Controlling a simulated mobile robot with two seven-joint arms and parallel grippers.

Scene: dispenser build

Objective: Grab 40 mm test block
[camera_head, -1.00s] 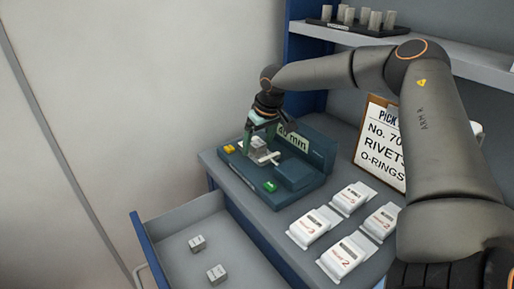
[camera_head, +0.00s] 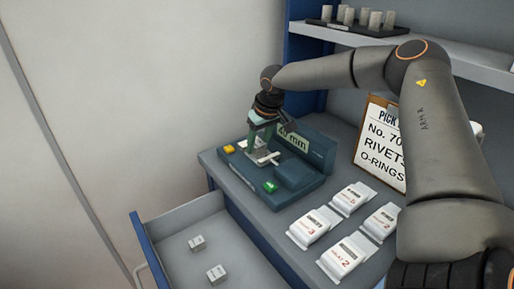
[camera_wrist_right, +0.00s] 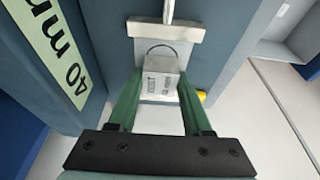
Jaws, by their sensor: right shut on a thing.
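The 40 mm test block, a small grey block with printed faces (camera_wrist_right: 160,84), sits in the light-coloured nest of the dark teal fixture (camera_head: 306,171). The fixture carries a "40 mm" label (camera_head: 292,138), which also shows in the right wrist view (camera_wrist_right: 60,50). My right gripper (camera_head: 262,148) reaches down from above with its green fingers on both sides of the block and is shut on it. In the head view the fingers largely hide the block. A pale clamp bar (camera_wrist_right: 165,32) lies just beyond the block. My left gripper is not in view.
An open drawer (camera_head: 170,225) at lower left holds two grey blocks (camera_head: 197,243), (camera_head: 216,274). Several white labelled packs (camera_head: 314,228) lie right of the fixture. A pick sign (camera_head: 380,145) stands behind. A shelf (camera_head: 440,55) bears a dark tray of cylinders (camera_head: 362,19).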

